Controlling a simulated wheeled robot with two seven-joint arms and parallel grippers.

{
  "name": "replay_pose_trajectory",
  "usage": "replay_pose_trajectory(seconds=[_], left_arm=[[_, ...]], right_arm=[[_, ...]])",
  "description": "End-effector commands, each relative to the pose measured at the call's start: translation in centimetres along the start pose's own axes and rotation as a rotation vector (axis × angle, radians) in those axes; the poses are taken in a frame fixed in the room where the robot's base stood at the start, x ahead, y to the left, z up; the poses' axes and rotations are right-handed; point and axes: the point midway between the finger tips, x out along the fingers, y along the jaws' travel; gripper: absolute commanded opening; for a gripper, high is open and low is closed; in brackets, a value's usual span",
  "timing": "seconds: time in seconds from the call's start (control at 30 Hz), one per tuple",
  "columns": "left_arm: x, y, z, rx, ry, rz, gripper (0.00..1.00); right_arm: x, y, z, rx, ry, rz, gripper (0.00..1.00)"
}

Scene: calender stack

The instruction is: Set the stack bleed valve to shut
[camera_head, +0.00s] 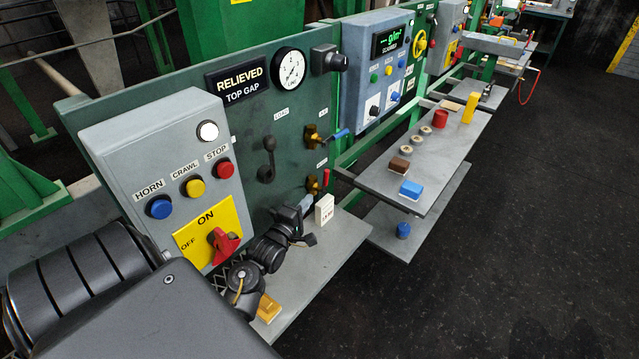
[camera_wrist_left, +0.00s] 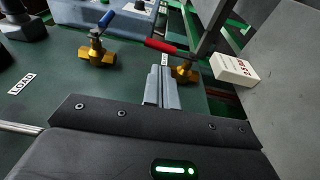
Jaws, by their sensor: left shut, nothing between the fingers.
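Two brass valves sit on the green panel. One has a red lever (camera_head: 326,178) on a brass body (camera_head: 314,185), lower down; its label is too small to read. The red lever (camera_wrist_left: 160,46) also shows in the left wrist view, pointing left from its body (camera_wrist_left: 184,73). The other valve has a blue lever (camera_head: 341,134), pointing right and above the red one; it shows in the wrist view too (camera_wrist_left: 107,19). My left gripper (camera_head: 307,201) is shut and empty just below the red-lever valve. Its fingertips (camera_wrist_left: 161,70) lie close to the red lever; contact cannot be told.
A sign (camera_head: 240,84) reads "RELIEVED TOP GAP" beside a dial gauge (camera_head: 289,69). A grey control box (camera_head: 150,140) with buttons and a red switch stands left. A white block (camera_head: 324,208) is right of the gripper, above a grey shelf (camera_head: 310,262).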

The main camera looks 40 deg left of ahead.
Motion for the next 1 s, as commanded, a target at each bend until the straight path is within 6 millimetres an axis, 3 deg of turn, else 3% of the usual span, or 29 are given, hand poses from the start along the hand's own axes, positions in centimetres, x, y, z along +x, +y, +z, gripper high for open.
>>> replay_pose_trajectory(seconds=[0.2,0.4,0.6,1.0], left_arm=[[4.6,0.3,0.1,0.0,-0.002,0.0,0.0],[7.2,0.1,0.0,0.001,-0.001,-0.002,0.0],[8.3,0.0,0.0,0.001,-0.001,-0.001,0.0],[8.5,0.0,0.0,0.002,-0.002,-0.003,0.0]], right_arm=[[-1.2,0.1,-0.1,0.0,0.0,0.001,0.45],[-1.9,0.3,-0.1,-0.001,-0.001,0.003,0.45],[-2.1,0.4,-0.1,-0.002,-0.001,0.004,0.45],[-2.1,0.3,-0.1,-0.002,-0.001,0.003,0.45]])
